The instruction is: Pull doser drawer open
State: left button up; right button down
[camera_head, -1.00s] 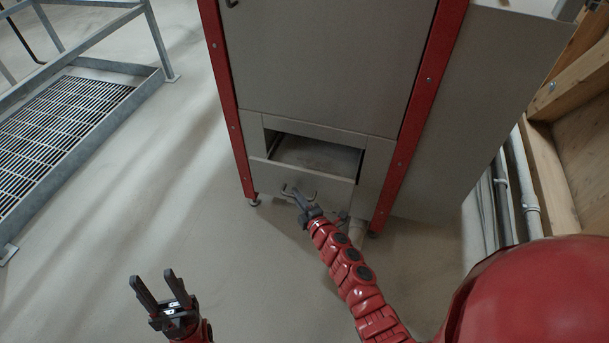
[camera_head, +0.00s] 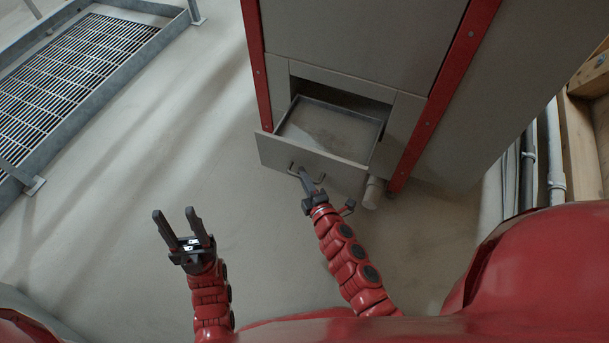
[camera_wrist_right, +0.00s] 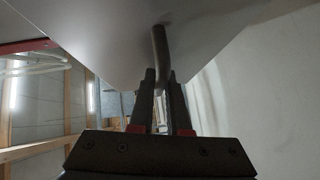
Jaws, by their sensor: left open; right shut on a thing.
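The doser drawer (camera_head: 300,158) is a grey metal tray with a flat front panel, low in the grey and red cabinet (camera_head: 375,40). It stands partly pulled out, with its inside showing from above. My right gripper (camera_head: 304,177) is shut on the drawer's bar handle (camera_head: 318,180). In the right wrist view the handle (camera_wrist_right: 160,55) runs down between the two fingers (camera_wrist_right: 161,95), below the drawer front (camera_wrist_right: 110,40). My left gripper (camera_head: 183,226) is open and empty, held over the floor to the left, apart from the drawer.
A metal-framed floor grating (camera_head: 75,70) lies at the upper left. Vertical grey pipes (camera_head: 553,150) and a wooden frame (camera_head: 578,140) stand at the right. A short pipe (camera_head: 374,192) sits beside the drawer's right side. The floor (camera_head: 130,190) before the cabinet is clear.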

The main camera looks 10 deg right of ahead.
jog(key=c, duration=0.9)
grip_release()
jog(key=shift+a, duration=0.1)
jog(key=p+v, duration=0.1)
jog(key=v, duration=1.6)
jog(key=shift+s, duration=0.2)
jog(key=shift+f, duration=0.1)
